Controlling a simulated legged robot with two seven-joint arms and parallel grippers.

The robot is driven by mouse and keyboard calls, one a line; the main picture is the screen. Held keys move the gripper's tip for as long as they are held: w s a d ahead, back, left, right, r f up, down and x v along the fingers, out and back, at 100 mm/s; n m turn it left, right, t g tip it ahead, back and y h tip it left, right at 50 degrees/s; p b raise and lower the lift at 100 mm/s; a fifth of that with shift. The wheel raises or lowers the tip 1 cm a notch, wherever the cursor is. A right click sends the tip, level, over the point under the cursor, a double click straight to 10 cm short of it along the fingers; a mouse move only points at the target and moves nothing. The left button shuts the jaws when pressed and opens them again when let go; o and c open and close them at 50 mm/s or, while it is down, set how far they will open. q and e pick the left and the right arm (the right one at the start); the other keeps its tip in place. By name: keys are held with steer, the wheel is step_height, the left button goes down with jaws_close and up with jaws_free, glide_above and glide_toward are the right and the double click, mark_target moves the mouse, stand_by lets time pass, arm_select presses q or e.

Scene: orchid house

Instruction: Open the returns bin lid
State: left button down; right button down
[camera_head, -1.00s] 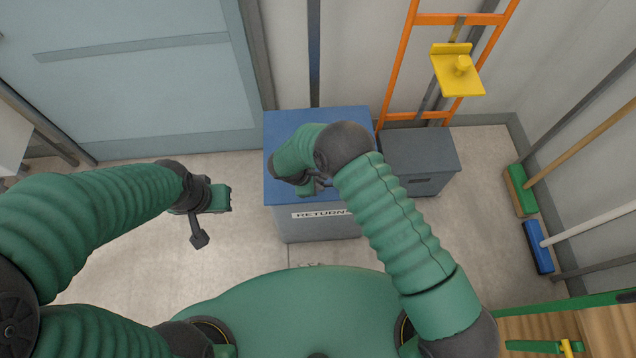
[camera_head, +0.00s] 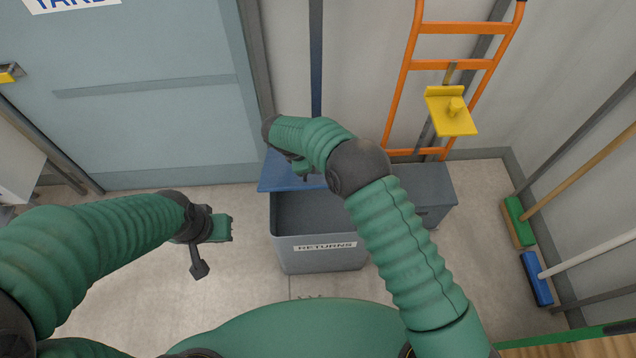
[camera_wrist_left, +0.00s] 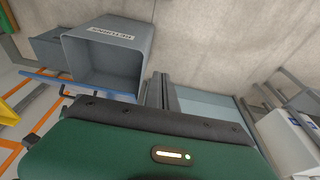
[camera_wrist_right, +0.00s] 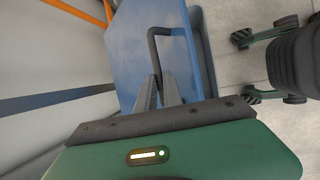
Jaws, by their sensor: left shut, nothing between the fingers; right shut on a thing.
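The grey returns bin (camera_head: 320,255) stands on the floor with its white RETURNS label facing me. Its blue lid (camera_head: 288,180) is tilted up at the back, and the front of the bin's inside is exposed. My right gripper (camera_wrist_right: 160,100) is shut on the dark lid handle (camera_wrist_right: 168,32), a bent bar on the blue lid. In the head view my right arm hides much of the lid and the handle. My left gripper (camera_head: 222,228) is shut and empty, left of the bin and apart from it. The left wrist view shows the open bin (camera_wrist_left: 108,55).
A grey box (camera_head: 430,190) stands right of the bin, before an orange hand truck (camera_head: 405,75) with a yellow plate. A green broom (camera_head: 520,222) and a blue broom (camera_head: 537,278) stand at the right wall. A blue-grey door (camera_head: 150,120) is at the back left. Floor left of the bin is clear.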

steer(key=shift+w+r, duration=0.55)
steer(key=shift+w, duration=0.3)
